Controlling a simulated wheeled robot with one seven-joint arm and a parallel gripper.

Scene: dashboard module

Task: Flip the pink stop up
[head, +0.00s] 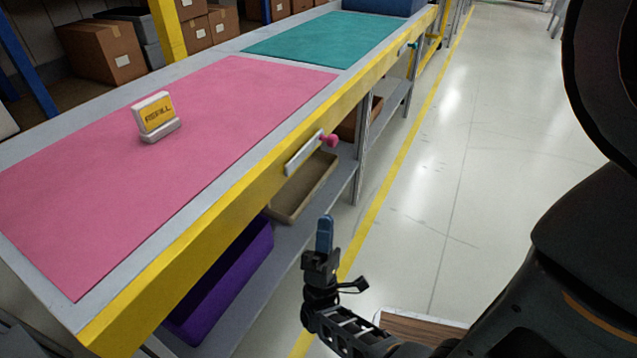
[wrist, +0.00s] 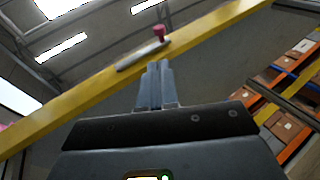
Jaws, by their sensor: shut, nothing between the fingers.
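The pink stop is a light grey bar (head: 303,155) with a pink knob (head: 331,140) at its far end. It is on the yellow front rail of the pink-topped bench, and the bar lies roughly along the rail. In the wrist view the grey bar (wrist: 140,56) and pink knob (wrist: 158,31) show just beyond my fingertips. My gripper (head: 324,220) is shut and empty, with its blue-grey fingers pointing up. It is in front of the bench, nearer than the stop and apart from it in the head view. The fingers also show in the wrist view (wrist: 155,66).
A pink mat (head: 100,190) bears a small REFILL sign (head: 157,115). A teal mat (head: 290,40) lies farther along, with a teal knob (head: 413,45) on its rail. Below are a tan tray (head: 300,195) and a purple bin (head: 225,285).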

